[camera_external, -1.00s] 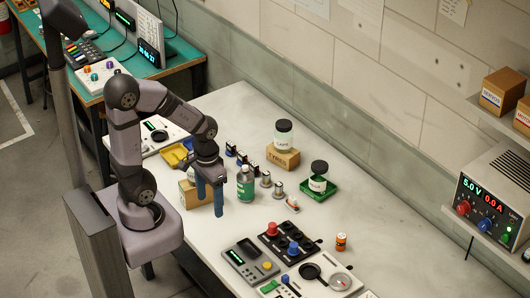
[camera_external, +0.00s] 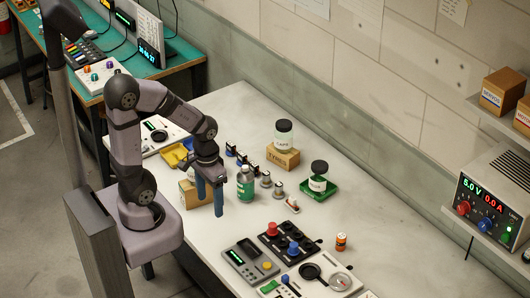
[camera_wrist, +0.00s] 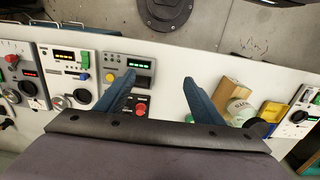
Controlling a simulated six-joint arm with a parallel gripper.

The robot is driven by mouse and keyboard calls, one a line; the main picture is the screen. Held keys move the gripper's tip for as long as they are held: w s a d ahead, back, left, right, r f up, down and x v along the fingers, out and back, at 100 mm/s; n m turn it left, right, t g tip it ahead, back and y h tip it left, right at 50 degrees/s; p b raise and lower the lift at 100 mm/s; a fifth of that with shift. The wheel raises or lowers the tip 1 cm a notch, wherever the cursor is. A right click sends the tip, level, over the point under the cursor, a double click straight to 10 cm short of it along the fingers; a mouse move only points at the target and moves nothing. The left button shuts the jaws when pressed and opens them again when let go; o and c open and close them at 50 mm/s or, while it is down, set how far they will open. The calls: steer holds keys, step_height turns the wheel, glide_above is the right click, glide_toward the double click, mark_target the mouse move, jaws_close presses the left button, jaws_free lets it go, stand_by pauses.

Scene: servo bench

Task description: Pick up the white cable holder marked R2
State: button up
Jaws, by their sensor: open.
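I cannot pick out the white cable holder marked R2 for certain; no such mark is readable in either view. In the external view a row of small dark pieces with blue and white parts (camera_external: 242,161) stands on the bench beyond my gripper, and a small white and red piece (camera_external: 292,205) lies to its right. My gripper (camera_external: 209,205) points down above the bench beside a green bottle (camera_external: 246,185). Its two blue fingers are apart and nothing is between them. In the wrist view the open fingers (camera_wrist: 158,77) are above the pale bench top.
Two metal cylinders (camera_external: 271,184) and a jar on a green tray (camera_external: 333,186) stand farther right.

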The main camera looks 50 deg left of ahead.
steer(key=c, duration=0.4)
